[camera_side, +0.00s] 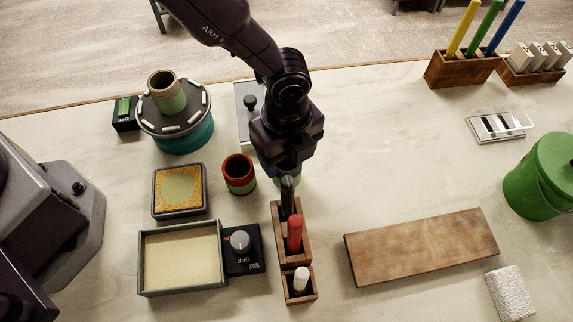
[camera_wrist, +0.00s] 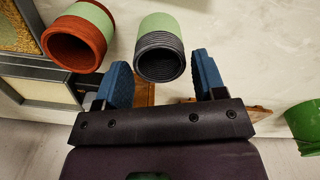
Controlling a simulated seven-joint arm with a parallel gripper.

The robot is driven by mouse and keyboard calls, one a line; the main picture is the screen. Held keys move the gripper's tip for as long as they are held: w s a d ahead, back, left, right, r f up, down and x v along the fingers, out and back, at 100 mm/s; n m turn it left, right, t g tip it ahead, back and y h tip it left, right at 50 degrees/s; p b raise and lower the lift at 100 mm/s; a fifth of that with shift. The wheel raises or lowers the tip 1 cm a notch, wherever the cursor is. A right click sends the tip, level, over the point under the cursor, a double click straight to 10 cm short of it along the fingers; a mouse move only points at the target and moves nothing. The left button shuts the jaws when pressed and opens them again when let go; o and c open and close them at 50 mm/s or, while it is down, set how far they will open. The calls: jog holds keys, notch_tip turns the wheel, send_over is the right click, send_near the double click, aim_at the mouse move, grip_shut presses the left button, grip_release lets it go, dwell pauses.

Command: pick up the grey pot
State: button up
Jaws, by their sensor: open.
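The grey pot (camera_wrist: 160,30), with a pale green band and a ribbed dark grey rim, shows in the wrist view just beyond and between the fingertips of my gripper (camera_wrist: 160,64). The two blue fingers are apart, one on each side of the pot's near end, with nothing clasped. In the side view my gripper (camera_side: 288,188) points down over the table and hides nearly all of the grey pot; only a sliver of green shows beside it. Whether the fingers touch the pot cannot be told.
A red-brown pot (camera_side: 239,176) stands close on the left. A wooden holder with a red-handled tool (camera_side: 295,233) is just in front. A turntable with another pot (camera_side: 167,92) is at the back left. The table right of my gripper is clear up to a wooden board (camera_side: 421,246).

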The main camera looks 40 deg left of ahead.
aim_at(287, 164)
notch_tip(287, 164, down, 4)
jog(key=shift+f, duration=0.2)
jog(key=c, duration=0.7)
jog(key=shift+r, duration=0.1)
jog(key=shift+r, duration=0.4)
notch_tip(287, 164, up, 2)
jog(key=shift+r, duration=0.25)
jog(key=s+a+r, duration=0.6)
jog(key=s, duration=0.1)
jog(key=s+a+r, duration=0.3)
jog(key=shift+s+r, duration=0.3)
jog(key=shift+s, duration=0.05)
